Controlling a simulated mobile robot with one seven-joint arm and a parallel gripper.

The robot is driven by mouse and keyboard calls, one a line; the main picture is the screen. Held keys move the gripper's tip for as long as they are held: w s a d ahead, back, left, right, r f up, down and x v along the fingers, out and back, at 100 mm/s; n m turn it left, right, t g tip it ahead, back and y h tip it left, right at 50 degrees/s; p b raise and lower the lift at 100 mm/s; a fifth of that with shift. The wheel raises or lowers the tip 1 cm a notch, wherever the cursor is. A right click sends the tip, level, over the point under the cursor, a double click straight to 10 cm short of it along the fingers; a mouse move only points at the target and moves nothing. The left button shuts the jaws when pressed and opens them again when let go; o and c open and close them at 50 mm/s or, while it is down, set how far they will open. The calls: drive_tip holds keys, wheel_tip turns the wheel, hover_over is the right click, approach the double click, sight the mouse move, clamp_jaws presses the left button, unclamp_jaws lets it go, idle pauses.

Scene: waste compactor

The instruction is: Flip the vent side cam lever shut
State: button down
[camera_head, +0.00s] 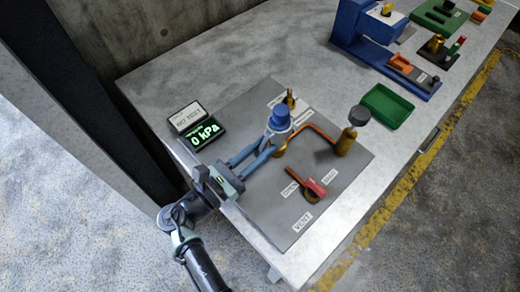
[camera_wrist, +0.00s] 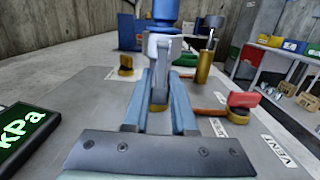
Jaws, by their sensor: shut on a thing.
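A blue-capped grey fitting (camera_head: 279,121) stands upright on the grey plate (camera_head: 345,188); it also shows in the wrist view (camera_wrist: 165,12). My gripper (camera_head: 268,148) reaches it from the lower left. In the wrist view, my two blue-grey fingers (camera_wrist: 158,95) are shut on a grey lever-like part (camera_wrist: 158,72) below the cap. The far end of that part is partly hidden by the fingers. A red-handled valve (camera_head: 316,187) sits on the plate near the VENT label (camera_head: 302,222), apart from my gripper.
A copper pipe (camera_head: 318,131) runs to a brass post with a dark knob (camera_head: 347,141). A small brass part (camera_head: 289,99) stands behind the fitting. The display (camera_head: 202,134) reads 0 kPa. A green tray (camera_head: 387,106) and blue machine (camera_head: 365,35) stand farther right.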

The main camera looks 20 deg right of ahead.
drive_tip(key=shift+d+h, duration=0.15)
drive_tip(key=shift+h, duration=0.25)
drive_tip(key=c, duration=0.9)
unclamp_jaws()
drive_tip(key=shift+f, duration=0.1)
drive_tip(key=b+v, duration=0.2)
drive_tip(key=v, duration=1.1)
